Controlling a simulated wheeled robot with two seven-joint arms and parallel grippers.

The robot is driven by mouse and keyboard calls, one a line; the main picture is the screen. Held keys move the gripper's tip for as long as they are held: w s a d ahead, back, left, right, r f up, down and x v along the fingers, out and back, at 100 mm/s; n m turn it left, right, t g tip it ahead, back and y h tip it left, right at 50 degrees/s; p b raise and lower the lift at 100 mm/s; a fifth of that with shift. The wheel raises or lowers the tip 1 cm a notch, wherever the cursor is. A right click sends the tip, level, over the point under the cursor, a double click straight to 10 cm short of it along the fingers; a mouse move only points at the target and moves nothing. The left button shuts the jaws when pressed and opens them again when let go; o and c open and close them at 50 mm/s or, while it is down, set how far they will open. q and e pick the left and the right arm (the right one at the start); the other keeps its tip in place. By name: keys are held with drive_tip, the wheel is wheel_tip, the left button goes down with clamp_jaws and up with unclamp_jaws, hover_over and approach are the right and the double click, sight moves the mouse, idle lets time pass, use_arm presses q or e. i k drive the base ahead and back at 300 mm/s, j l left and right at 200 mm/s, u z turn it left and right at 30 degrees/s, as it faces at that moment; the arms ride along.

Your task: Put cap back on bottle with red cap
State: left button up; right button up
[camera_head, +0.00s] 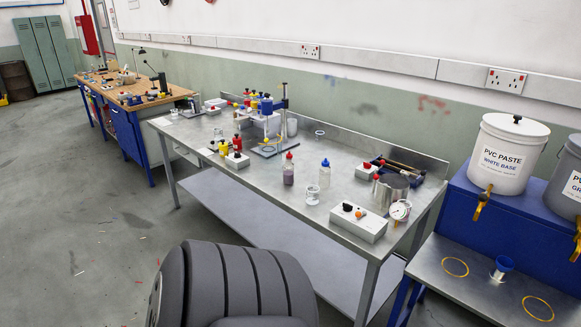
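A small clear bottle with purple-brown contents (288,174) stands upright near the middle of the steel bench (262,188). A pointed red cap (290,156) shows at its top; I cannot tell how firmly it sits. To its right stands a clear bottle (325,177) with a blue cap (325,162). Neither of my grippers is in view.
A clear jar (312,195), a white control box (358,222), a metal pot (391,190) and a dial gauge (400,210) stand at the bench's right. A blue stand (265,122) is further back. White paste bucket (508,155) stands right. The bench's front middle is clear.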

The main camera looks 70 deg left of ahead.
sight(288, 168)
drive_tip(key=u, duration=2.35)
